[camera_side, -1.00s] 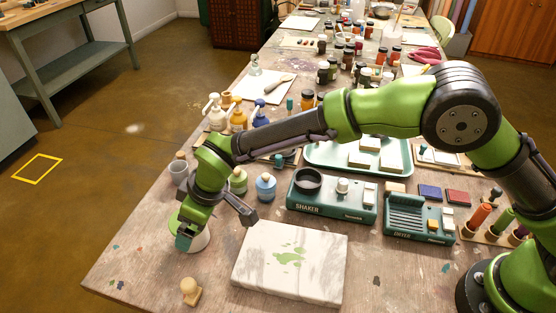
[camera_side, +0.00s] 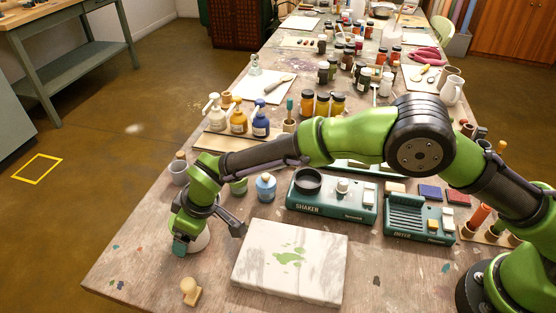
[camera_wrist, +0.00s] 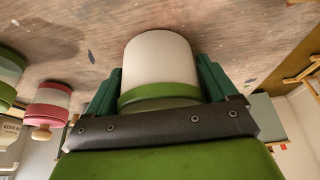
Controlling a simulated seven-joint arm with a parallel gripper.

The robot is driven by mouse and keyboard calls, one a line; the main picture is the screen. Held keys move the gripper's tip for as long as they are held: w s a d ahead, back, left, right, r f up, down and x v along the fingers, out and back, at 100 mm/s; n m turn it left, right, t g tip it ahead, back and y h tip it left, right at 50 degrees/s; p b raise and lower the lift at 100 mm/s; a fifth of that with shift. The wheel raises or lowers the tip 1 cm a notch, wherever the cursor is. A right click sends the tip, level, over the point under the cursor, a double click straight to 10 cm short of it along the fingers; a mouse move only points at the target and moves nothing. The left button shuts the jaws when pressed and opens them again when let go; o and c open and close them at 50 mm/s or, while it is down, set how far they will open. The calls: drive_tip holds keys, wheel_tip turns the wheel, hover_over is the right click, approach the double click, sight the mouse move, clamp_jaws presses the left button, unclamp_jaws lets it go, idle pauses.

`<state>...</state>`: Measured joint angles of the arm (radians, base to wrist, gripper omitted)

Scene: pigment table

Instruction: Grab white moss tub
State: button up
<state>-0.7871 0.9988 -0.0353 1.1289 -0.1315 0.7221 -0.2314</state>
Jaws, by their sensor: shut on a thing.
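The white moss tub (camera_wrist: 158,62) is white with a green band and stands between my gripper's two green fingers in the wrist view. In the side view only part of its white wall (camera_side: 202,241) shows at the table's left front, with the rest hidden behind my gripper (camera_side: 183,245). My gripper (camera_wrist: 160,90) is shut on the tub, one finger against each side. In the side view the tub appears to be still at table level; any gap under it cannot be told.
A white marble slab (camera_side: 260,273) with green smears lies to the right of the tub. A wooden-handled stamp (camera_side: 190,290) stands in front. A pink tub (camera_wrist: 50,97) shows in the wrist view.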

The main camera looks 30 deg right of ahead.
drive_tip(key=shift+c, duration=0.6)
drive_tip(key=shift+r, duration=0.15)
